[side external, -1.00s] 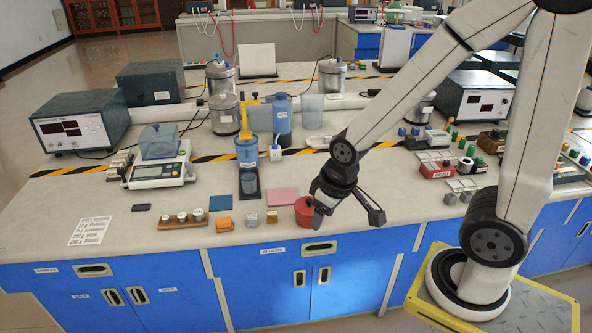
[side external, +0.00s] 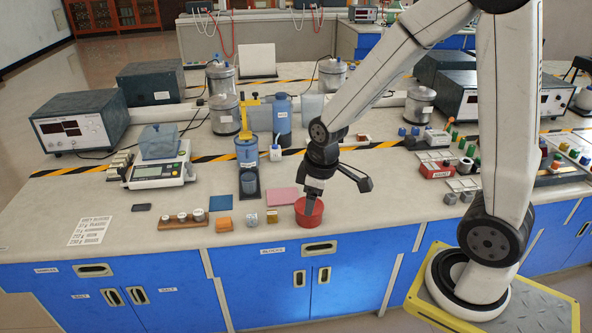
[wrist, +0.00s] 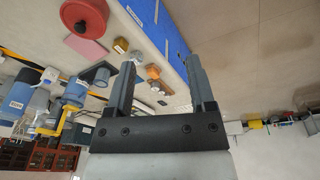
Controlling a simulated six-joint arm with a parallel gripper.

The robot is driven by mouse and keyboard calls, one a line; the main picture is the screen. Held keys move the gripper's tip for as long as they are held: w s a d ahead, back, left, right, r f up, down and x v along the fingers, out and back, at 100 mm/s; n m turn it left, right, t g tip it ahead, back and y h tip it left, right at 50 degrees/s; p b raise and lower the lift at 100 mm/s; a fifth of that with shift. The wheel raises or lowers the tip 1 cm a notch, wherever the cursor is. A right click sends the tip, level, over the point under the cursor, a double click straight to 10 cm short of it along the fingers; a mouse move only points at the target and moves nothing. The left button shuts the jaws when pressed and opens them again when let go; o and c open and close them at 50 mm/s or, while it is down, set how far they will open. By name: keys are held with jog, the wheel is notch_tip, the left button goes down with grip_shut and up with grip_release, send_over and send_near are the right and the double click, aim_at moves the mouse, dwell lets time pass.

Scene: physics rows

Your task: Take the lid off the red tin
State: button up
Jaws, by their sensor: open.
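The red tin (side external: 316,218) stands near the front edge of the bench, right of the pink pad. In the wrist view the red tin (wrist: 88,14) is at the top left with a small dark knob on its face. My gripper (side external: 310,203) points down and overlaps the tin in the side view; I cannot tell whether it touches. In the wrist view my gripper (wrist: 162,62) has its two fingers apart with nothing between them, and the tin lies left of both. The gripper hides part of the tin's top in the side view, so the lid's state is unclear there.
The pink pad (side external: 283,196) and small blocks, including an orange one (side external: 224,224), lie left of the tin. A blue bottle (side external: 282,118) and a blue stand (side external: 247,155) rise behind. Bench to the tin's right (side external: 385,205) is clear.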

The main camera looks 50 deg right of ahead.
jog(key=w+d+f+n+g, duration=0.1)
jog(key=w+d+f+n, duration=0.2)
jog(key=w+d+n, duration=0.4)
jog(key=n+y, duration=0.2)
jog(key=n, duration=0.4)
send_near(299, 205)
jog(key=shift+s+a+r+g, duration=0.1)
jog(key=shift+s+r+g, duration=0.3)
jog(key=shift+s+r, duration=0.55)
jog(key=shift+w+d+f+n, duration=0.1)
jog(key=shift+d+f+n, duration=0.35)
jog(key=shift+d, duration=0.2)
jog(key=shift+f, duration=0.1)
jog(key=shift+a+f, duration=0.2)
jog(key=shift+f, duration=1.05)
jog(key=shift+a+f, duration=0.15)
jog(key=shift+f, duration=1.15)
jog(key=shift+a+f, duration=0.15)
jog(key=shift+f, duration=1.1)
grip_shut()
